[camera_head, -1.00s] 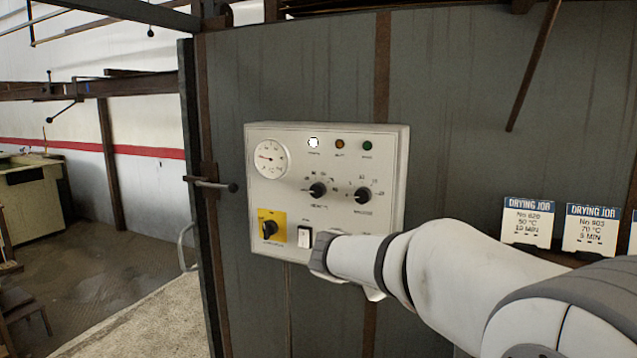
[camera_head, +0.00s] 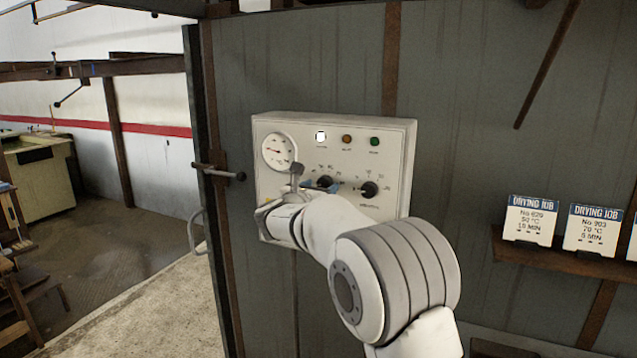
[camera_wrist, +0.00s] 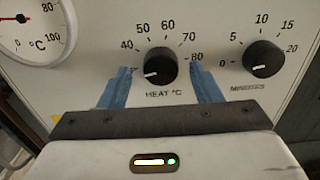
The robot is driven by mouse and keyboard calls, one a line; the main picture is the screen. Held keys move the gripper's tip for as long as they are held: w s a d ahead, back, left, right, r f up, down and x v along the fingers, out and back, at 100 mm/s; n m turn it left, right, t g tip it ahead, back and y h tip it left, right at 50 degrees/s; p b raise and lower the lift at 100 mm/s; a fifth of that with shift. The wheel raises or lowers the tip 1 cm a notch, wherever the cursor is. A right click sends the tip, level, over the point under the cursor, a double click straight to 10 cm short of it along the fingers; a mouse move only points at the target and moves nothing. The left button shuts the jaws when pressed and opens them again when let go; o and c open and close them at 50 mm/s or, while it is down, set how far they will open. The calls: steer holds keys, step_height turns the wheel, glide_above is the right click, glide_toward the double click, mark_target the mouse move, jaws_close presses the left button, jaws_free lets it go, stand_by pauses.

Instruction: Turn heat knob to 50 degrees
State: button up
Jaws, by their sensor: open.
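The heat knob (camera_wrist: 160,66) is round and black, below an arc of numbers from 40 to 80. Its white mark points left and slightly down, below the 40. My gripper (camera_wrist: 160,76) is open, with one blue finger on each side of the knob; I cannot tell whether they touch it. In the head view the heat knob (camera_head: 325,182) shows just right of my gripper, on the pale control panel (camera_head: 390,150). A drying job card (camera_head: 530,218) at the right reads 50 °C.
The minutes knob (camera_wrist: 263,58) sits close to the right of the heat knob. A round temperature gauge (camera_head: 279,151) and several lamps are above. A latch handle (camera_head: 225,174) sticks out left of the panel. My arm covers the panel's lower part.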

steer(key=shift+w+d, duration=0.15)
steer(key=shift+w, duration=0.25)
steer(key=shift+c, duration=0.4)
steer(key=c, duration=0.9)
